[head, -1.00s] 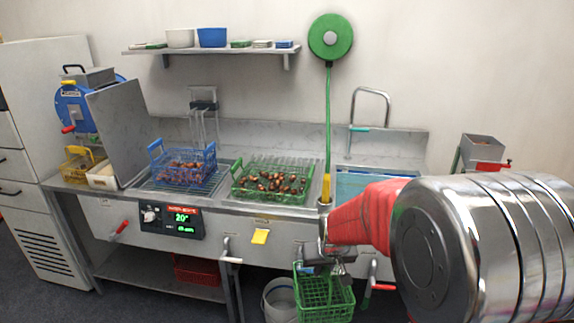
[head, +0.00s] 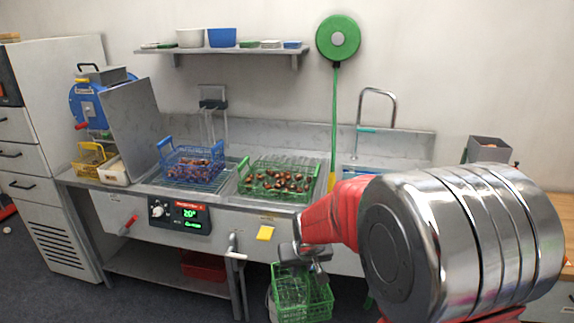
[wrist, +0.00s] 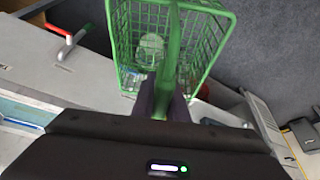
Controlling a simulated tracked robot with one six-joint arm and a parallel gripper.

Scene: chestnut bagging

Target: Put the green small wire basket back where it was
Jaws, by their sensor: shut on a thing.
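The green small wire basket (head: 303,297) hangs below my gripper (head: 304,256) in front of the counter, low in the head view. In the wrist view the basket (wrist: 205,52) fills the upper middle. Its green handle runs between the fingers of my gripper (wrist: 163,100), which is shut on it. I see through the basket's mesh and make out no chestnuts in it. My red and chrome arm hides part of the counter's right side.
A larger green basket (head: 246,186) with chestnuts and a blue basket (head: 166,163) with chestnuts sit on the counter. A yellow basket (head: 86,168) stands at the left end. A red basket (head: 203,265) is on the lower shelf. A green hose reel (head: 338,20) hangs above.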

